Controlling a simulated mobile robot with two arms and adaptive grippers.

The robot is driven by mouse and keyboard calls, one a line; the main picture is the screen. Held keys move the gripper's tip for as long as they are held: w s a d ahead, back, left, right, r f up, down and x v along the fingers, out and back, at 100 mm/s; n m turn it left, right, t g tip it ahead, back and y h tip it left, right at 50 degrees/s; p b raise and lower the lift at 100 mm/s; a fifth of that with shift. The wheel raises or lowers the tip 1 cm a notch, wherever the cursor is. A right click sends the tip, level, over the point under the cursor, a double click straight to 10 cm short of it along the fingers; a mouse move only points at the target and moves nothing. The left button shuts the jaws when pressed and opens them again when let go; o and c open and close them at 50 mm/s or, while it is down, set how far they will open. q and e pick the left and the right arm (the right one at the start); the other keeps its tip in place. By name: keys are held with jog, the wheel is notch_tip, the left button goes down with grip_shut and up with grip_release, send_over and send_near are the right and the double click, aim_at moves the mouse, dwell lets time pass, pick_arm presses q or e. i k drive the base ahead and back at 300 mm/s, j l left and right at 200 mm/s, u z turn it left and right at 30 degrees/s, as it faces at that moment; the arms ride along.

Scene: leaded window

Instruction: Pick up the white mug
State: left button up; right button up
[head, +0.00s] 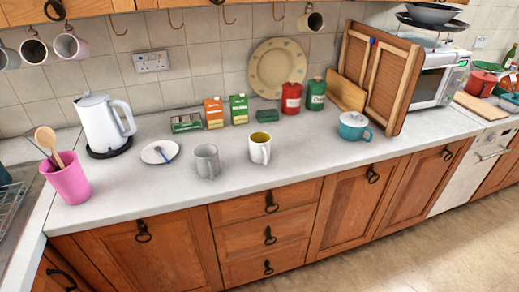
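The white mug (259,149) stands upright on the pale countertop (310,160), near the middle of the head view. It looks yellowish inside, and its handle faces the front. A grey mug (207,162) stands upright just to its left, apart from it. Neither of my grippers shows in the head view.
A white saucer (160,152), a white kettle (101,122) and a pink utensil pot (68,180) stand to the left. Cartons (214,112) and red (291,98) and green canisters (316,95) line the back. Mugs (71,46) hang above.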

aim_at(262, 151)
jog(key=i+l, duration=0.1)
jog(key=i, duration=0.5)
jog(key=i+l, duration=0.1)
jog(key=i, duration=0.55)
